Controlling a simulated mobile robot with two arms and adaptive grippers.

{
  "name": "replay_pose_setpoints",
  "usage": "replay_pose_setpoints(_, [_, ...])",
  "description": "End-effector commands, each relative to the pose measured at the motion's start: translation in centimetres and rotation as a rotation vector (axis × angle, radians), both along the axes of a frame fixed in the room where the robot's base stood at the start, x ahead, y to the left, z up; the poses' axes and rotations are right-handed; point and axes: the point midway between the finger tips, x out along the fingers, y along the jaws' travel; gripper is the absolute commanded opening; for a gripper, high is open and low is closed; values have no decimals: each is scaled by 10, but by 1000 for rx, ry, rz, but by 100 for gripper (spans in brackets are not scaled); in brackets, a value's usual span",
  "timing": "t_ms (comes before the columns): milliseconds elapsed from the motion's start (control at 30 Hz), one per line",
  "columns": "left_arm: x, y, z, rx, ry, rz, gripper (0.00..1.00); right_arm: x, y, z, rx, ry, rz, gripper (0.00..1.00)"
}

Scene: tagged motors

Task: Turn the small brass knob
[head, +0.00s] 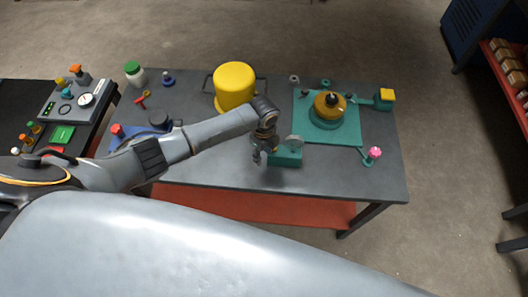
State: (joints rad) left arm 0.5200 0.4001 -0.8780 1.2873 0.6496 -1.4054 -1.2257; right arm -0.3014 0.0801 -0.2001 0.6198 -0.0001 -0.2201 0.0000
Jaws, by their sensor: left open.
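My left arm reaches in from the left over the dark workbench. My left gripper (264,154) is open and points down, just left of a teal block (286,157) with a grey disc (293,142) on it. Some yellowish brass colour shows beside the fingers, but it is too small and partly hidden to tell whether it is the small brass knob. A larger brass-coloured round part (329,104) sits on a teal base plate (345,132) farther right, apart from my gripper. My right gripper is not in view.
A yellow cylinder (234,84) stands behind my left forearm. A pink-topped post (373,154) and a yellow-topped teal fixture (385,98) are at the right. A control panel (78,100) is on the left table. The bench's front right is clear.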

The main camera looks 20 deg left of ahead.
Motion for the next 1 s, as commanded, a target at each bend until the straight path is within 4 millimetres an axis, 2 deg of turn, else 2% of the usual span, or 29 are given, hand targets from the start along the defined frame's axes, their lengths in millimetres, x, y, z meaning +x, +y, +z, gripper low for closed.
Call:
replay_pose_setpoints(600, [1, -2, -1, -3, 0, -932, 46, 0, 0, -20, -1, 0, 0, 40])
replay_pose_setpoints(733, [0, -2, -1, -4, 3, -1014, 46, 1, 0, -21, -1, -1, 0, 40])
replay_pose_setpoints(933, [-1, -2, -1, -4, 4, -1021, 46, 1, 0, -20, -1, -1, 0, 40])
replay_pose_setpoints(967, [-1, -2, -1, -4, 5, -1021, 43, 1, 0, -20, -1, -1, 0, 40])
replay_pose_setpoints(1000, [-1, -2, -1, -4, 5, -1021, 35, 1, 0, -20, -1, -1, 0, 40])
